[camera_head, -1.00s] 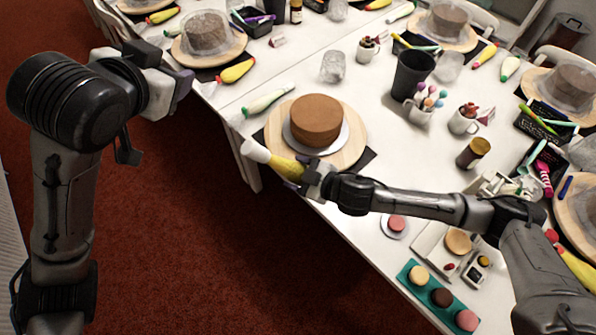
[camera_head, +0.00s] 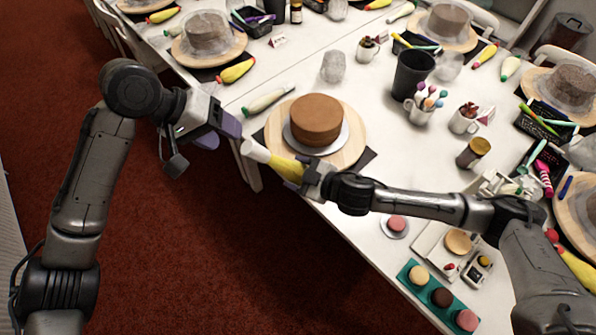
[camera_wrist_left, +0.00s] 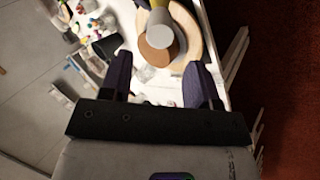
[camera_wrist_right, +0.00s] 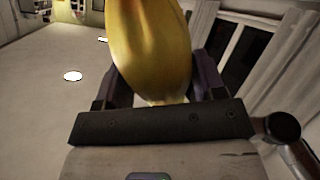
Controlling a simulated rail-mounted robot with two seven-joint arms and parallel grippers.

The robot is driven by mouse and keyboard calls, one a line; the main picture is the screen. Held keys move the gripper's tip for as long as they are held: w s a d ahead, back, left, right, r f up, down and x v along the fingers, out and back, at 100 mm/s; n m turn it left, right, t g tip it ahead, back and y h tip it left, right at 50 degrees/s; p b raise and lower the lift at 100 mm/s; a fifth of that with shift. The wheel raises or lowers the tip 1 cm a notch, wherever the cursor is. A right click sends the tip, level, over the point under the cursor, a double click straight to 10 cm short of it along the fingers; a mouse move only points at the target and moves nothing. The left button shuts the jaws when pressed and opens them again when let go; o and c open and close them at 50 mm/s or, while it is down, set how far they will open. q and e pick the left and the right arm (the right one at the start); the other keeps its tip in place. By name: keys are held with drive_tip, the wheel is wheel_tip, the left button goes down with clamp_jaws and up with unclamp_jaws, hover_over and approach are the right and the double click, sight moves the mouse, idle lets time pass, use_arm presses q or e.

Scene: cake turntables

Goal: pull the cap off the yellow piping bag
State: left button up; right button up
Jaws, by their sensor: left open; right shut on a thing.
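The yellow piping bag (camera_head: 285,167) is held in the air at the table's near edge, in front of the brown cake (camera_head: 316,119). Its white cap (camera_head: 256,150) is on its left end. My right gripper (camera_head: 306,178) is shut on the bag's other end; the bag also fills the right wrist view (camera_wrist_right: 150,50). My left gripper (camera_head: 222,133) is open and empty, to the left of the cap and apart from it. In the left wrist view, the cap (camera_wrist_left: 161,44) faces me, ahead of and between the open fingers.
The cake stands on a round wooden board (camera_head: 352,148). A black cup (camera_head: 412,75) and a clear glass (camera_head: 333,66) stand further back. The floor (camera_head: 220,260) before the table is free.

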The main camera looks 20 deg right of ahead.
sight(247, 147)
use_arm(q)
drive_tip(key=shift+x, duration=4.05)
drive_tip(key=shift+c, duration=0.5)
drive_tip(key=c, duration=0.8)
drive_tip(key=shift+o, duration=0.2)
drive_tip(key=shift+v, duration=2.85)
